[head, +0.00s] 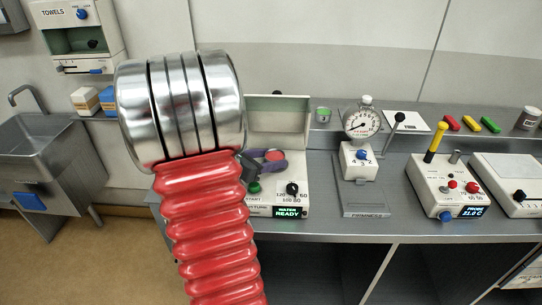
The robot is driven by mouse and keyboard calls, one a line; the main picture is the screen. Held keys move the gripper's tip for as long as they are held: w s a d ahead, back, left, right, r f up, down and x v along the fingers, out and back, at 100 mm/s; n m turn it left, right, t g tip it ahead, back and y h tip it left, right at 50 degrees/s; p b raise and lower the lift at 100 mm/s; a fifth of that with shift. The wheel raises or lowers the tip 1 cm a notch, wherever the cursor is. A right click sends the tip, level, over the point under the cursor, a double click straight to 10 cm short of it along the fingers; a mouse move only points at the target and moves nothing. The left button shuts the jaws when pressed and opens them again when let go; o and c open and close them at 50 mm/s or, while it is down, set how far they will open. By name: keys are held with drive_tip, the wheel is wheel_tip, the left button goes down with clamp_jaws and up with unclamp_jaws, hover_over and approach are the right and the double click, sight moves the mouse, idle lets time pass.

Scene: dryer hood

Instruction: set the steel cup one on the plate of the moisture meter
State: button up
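The red ribbed sleeve and steel bands of my arm fill the left middle of the head view. Just right of it, purple curved parts that look like my gripper (268,160) show over a cream instrument; whether they are open or shut is unclear. This instrument, apparently the moisture meter (301,172), has a raised lid, knobs and a green display reading "WATER READY". Its plate is not clearly visible, being partly behind my arm and gripper. A small metal cup with green on it (323,114), perhaps steel cup one, stands on the back ledge, apart from my gripper.
A dial gauge on a stand (361,125) with a lever is right of the meter. Further right is a probe instrument (446,188) with a yellow-handled probe. Coloured bars (470,123) and a jar (528,118) are on the ledge. A sink (45,135) is far left.

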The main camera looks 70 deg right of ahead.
drive_tip(key=o, duration=0.4)
drive_tip(key=shift+r, duration=0.15)
drive_tip(key=v, duration=1.2)
drive_tip(key=shift+s, duration=0.1)
idle(0.6)
